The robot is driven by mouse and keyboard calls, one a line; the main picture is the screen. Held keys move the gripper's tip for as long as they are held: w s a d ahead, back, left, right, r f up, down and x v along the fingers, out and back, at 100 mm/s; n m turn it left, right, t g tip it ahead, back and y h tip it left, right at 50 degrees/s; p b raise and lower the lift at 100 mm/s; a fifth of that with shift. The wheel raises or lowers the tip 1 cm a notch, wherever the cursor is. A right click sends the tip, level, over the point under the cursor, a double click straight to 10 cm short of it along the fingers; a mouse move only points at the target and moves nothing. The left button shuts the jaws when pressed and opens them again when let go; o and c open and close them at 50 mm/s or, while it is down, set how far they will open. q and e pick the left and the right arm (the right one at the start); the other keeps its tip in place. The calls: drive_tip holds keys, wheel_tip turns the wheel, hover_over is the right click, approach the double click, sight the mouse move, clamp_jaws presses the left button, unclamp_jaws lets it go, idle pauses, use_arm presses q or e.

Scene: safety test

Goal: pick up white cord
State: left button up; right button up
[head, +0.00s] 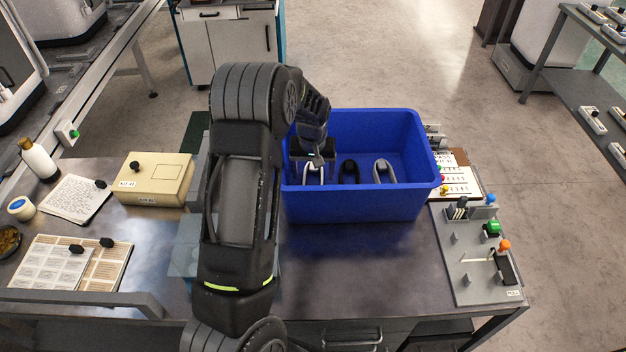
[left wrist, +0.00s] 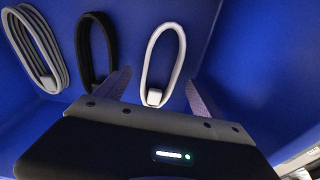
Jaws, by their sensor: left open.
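The white cord (head: 313,175) is a looped cord in the blue bin (head: 402,199), at the left of the row in the head view. In the left wrist view the white cord (left wrist: 147,60) forms a long loop with a white connector at its near end. My left gripper (head: 317,160) reaches down into the bin over the white cord. Its fingers are open, and in the left wrist view the gripper (left wrist: 158,88) has the connector end between its two fingers, with no grip on it. My right gripper is not in view.
A black cord (head: 349,172) and a grey cord (head: 384,172) lie beside the white one in the bin. The bin walls surround them closely. A beige box (head: 152,178) stands left of my arm, and a panel with knobs (head: 478,252) lies right of the bin.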

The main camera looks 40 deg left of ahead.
use_arm(q)
wheel_tip(320, 180, down, 2)
drive_tip(key=shift+w+a+f, duration=0.1)
drive_tip(key=shift+w, duration=0.05)
drive_tip(key=shift+c, duration=0.5)
drive_tip(key=c, duration=1.5)
